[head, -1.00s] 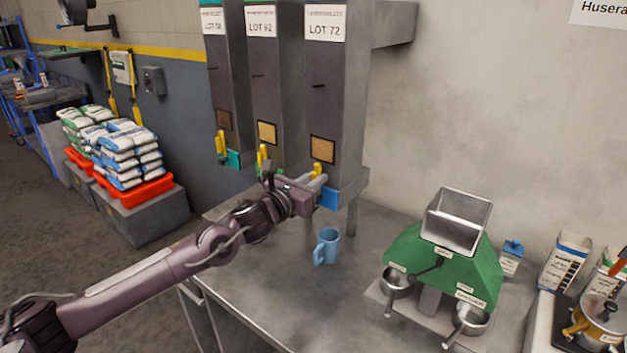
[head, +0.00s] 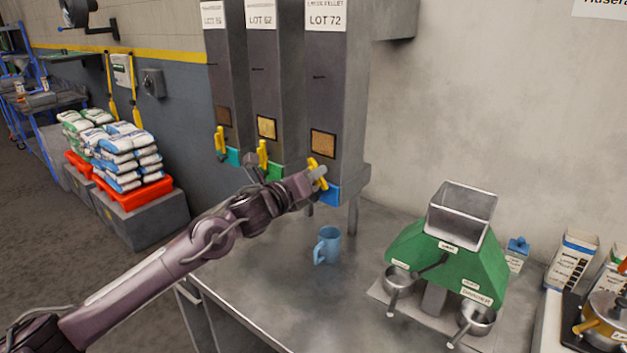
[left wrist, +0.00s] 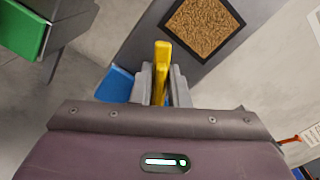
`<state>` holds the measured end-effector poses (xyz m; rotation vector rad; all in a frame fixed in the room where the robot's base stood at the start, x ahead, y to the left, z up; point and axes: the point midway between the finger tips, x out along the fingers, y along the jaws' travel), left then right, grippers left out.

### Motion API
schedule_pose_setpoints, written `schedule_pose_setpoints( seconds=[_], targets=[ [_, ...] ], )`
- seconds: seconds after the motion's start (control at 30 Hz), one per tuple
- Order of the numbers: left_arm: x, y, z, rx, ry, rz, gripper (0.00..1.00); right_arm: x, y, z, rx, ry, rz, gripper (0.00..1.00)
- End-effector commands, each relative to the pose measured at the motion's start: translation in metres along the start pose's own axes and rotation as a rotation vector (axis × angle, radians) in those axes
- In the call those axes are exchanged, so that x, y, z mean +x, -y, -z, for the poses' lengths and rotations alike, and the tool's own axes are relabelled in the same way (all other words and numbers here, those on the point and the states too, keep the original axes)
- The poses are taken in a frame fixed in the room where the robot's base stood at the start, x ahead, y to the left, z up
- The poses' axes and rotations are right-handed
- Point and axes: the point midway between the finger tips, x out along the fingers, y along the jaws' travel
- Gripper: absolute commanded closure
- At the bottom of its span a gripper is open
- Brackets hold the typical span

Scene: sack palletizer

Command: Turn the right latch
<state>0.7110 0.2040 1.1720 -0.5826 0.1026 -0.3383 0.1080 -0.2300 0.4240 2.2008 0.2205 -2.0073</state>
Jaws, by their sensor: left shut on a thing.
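Three tall grey dispensers stand in a row, each with a yellow latch low on its front. The right latch (head: 315,172) is on the dispenser labelled LOT 72 (head: 326,90), above a blue outlet (head: 330,194). My left gripper (head: 318,175) is at this latch, shut on it. In the left wrist view the yellow latch (left wrist: 161,72) stands between the two grey fingers (left wrist: 160,88), with the blue outlet (left wrist: 115,84) just left. The middle latch (head: 263,156) and left latch (head: 220,141) hang upright, untouched. My right gripper is not in view.
A blue mug (head: 327,245) stands on the grey table (head: 270,290) below the dispensers. A green splitter with a metal hopper (head: 461,213) and two metal cups stands to the right. Stacked sacks (head: 125,150) are at the left.

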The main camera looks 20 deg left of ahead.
Motion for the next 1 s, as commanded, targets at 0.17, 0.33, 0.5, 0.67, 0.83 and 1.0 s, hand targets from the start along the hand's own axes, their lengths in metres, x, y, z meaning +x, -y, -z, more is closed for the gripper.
schedule_pose_setpoints(
  seconds=[0.17,0.33,0.5,0.67,0.83,1.0],
  targets=[
    [-0.0001,-0.0018,0.0011,-0.169,0.001,-0.001,1.0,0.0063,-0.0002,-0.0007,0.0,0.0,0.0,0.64],
    [0.0001,-0.002,0.0008,-0.33,0.001,0.0,1.0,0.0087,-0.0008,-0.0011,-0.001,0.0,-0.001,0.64],
    [0.0001,-0.0024,0.0009,-0.492,0.0,0.0,1.0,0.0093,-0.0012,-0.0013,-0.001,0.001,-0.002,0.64],
    [0.0,-0.0032,0.0009,-0.638,0.001,-0.001,1.0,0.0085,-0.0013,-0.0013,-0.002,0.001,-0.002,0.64],
    [0.0001,-0.0035,0.0009,-0.773,0.0,-0.001,1.0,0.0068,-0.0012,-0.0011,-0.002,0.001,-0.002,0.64],
    [0.0001,-0.0039,0.0017,-0.879,0.0,-0.001,1.0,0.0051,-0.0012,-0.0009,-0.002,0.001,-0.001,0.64]
  ],
)
